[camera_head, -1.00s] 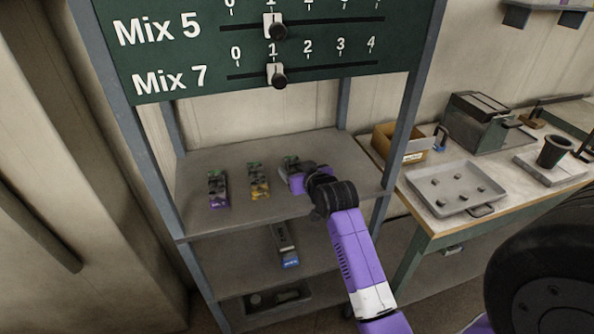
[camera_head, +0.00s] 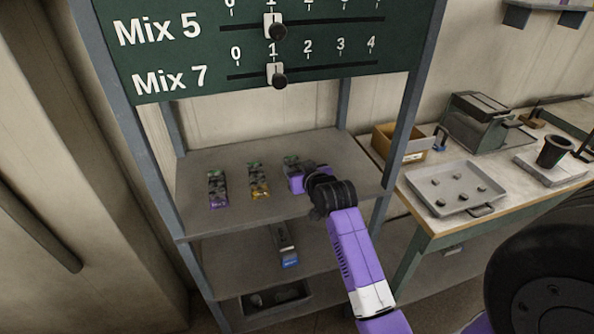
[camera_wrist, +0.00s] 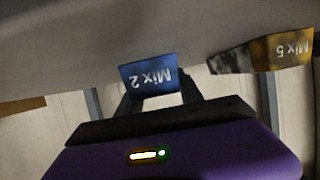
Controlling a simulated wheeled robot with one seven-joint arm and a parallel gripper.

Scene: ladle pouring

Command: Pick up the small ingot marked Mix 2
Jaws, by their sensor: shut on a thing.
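The small ingot marked Mix 2 shows its blue labelled end in the wrist view (camera_wrist: 148,74), with the lettering upside down. My gripper (camera_wrist: 160,98) is shut on this ingot, with one finger on each side of it. In the head view my gripper (camera_head: 297,182) is at the right of the upper shelf board, and only the ingot's dark greenish far end (camera_head: 291,161) shows past it. The ingot appears at shelf level; I cannot tell whether it touches the board.
A yellow ingot marked Mix 5 (camera_head: 259,181) stands just left, also close by in the wrist view (camera_wrist: 290,52). A purple-ended ingot (camera_head: 217,189) is further left. A shelf post (camera_head: 402,125) rises right of my arm. A blue-ended item (camera_head: 288,255) lies on the shelf below.

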